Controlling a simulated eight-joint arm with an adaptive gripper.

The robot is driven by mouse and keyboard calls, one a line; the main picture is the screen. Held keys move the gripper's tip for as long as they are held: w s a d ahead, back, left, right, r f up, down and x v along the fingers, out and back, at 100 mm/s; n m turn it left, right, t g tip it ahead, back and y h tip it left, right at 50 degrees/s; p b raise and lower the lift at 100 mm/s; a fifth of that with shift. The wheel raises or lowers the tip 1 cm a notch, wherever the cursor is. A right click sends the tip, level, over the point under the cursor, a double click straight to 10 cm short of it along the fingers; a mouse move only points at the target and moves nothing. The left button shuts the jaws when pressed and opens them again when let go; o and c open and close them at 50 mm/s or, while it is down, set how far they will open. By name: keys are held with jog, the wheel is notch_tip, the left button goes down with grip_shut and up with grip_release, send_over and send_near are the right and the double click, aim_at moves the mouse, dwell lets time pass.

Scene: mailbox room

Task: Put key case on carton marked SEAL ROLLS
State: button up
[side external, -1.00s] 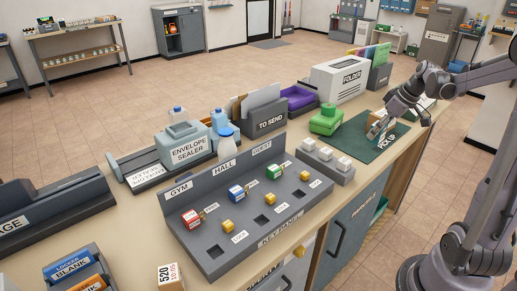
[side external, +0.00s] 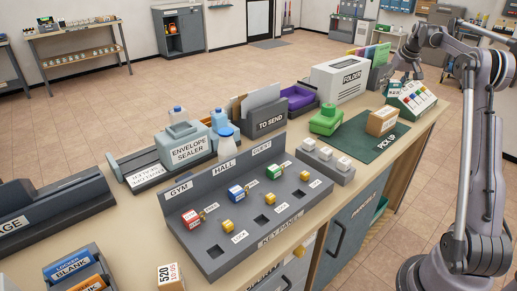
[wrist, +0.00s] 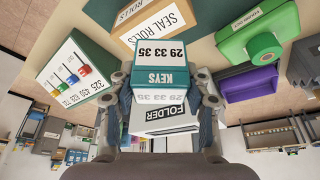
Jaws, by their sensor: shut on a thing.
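The key case (wrist: 160,78) is a teal and white box marked KEYS and 29 33 35. My gripper (wrist: 161,92) is shut on it, with a finger on each side. In the side external view the key case (side external: 394,89) shows small beneath my gripper (side external: 399,80), beyond the carton. The carton marked SEAL ROLLS (side external: 381,122) is a brown box on the green PICK UP mat. In the wrist view the carton (wrist: 168,22) lies just above the key case in the picture. The two look apart; the exact height between them cannot be told.
The FOLDER machine (side external: 340,78) and a green device (side external: 326,119) stand to the left. The PICK UP mat (side external: 362,143) has bare room in front of the carton.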

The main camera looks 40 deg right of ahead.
jog(key=w+d+m, duration=0.1)
jog(key=d, duration=0.2)
send_near(384, 109)
jog(key=shift+m+h, duration=0.3)
jog(key=shift+a+x, duration=0.15)
jog(key=shift+x, duration=1.05)
jog(key=shift+a+x, duration=0.15)
jog(key=shift+x, duration=1.05)
jog(key=shift+w+f, duration=0.1)
jog(key=shift+f, duration=0.1)
jog(key=o, duration=1.2)
